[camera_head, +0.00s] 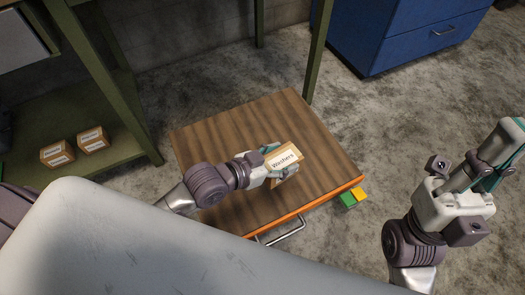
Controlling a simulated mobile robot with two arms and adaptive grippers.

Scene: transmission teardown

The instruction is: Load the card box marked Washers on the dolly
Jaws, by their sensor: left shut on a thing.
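The card box marked Washers (286,157) is a small brown box with a white label. My left gripper (277,163) is shut on it, over the right middle part of the dolly. The dolly (215,140) is a low brown wooden platform with an orange front edge and a metal handle. I cannot tell whether the box touches the dolly's top.
Two other card boxes (57,153) (93,139) sit on the green bench's lower shelf (110,165) at left. Green and yellow blocks (348,200) show by the dolly's front right corner. A blue cabinet (420,35) stands behind. Most of the dolly's top is clear.

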